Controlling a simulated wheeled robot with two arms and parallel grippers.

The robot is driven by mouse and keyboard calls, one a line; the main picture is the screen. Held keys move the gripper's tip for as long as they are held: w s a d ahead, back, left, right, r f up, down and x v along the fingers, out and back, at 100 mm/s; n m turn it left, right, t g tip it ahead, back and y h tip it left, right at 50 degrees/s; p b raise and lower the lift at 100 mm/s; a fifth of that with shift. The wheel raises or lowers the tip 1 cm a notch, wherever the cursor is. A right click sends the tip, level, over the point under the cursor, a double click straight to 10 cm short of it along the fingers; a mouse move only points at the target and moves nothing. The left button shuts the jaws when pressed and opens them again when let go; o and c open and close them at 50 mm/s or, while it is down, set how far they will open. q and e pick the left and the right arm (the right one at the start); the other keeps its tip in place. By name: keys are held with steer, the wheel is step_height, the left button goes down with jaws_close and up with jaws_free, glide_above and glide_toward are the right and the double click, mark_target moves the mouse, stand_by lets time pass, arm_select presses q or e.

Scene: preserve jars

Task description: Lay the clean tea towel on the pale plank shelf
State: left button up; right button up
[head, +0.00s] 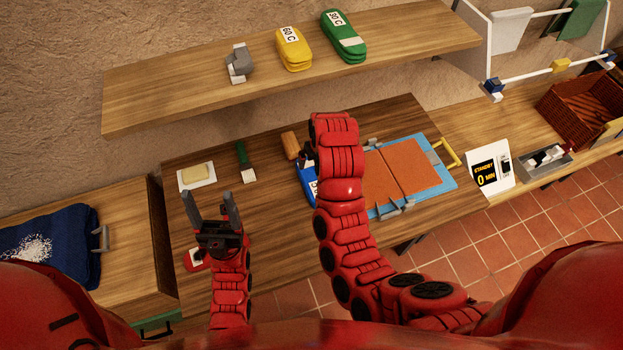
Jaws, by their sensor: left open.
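The pale plank shelf (190,92) runs along the wall at the top and carries several things, with bare wood at its left end and right part. I cannot tell which cloth is the clean tea towel. A pale cloth (511,30) and a green cloth (578,18) hang on a white rack at the upper right. A dark blue cloth (75,228) with a white patch lies at the far left. My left gripper (212,205) is open and empty above the table's left part. My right gripper (309,152) is mostly hidden by its arm; its jaws are unclear.
On the shelf are a grey-and-white object (239,64), a yellow pad (294,49) marked 60 C and a green pad (343,37) marked 30 C. A blue-edged orange board (402,168) and a butter dish (196,175) are on the table. A wicker basket (580,107) stands right.

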steer(key=b, duration=0.9)
glide_toward(312, 180)
steer(key=shift+w+a+f, duration=0.1)
steer(key=shift+w+f, duration=0.25)
steer(key=shift+f, duration=0.1)
steer(key=x, duration=0.3)
steer(key=shift+x, duration=1)
steer(key=b+x, duration=0.2)
steer(key=x, duration=0.2)
steer(key=shift+s+f, duration=0.1)
steer(key=shift+s, duration=0.05)
steer(key=shift+c, duration=1.1)
steer(key=c, duration=1.1)
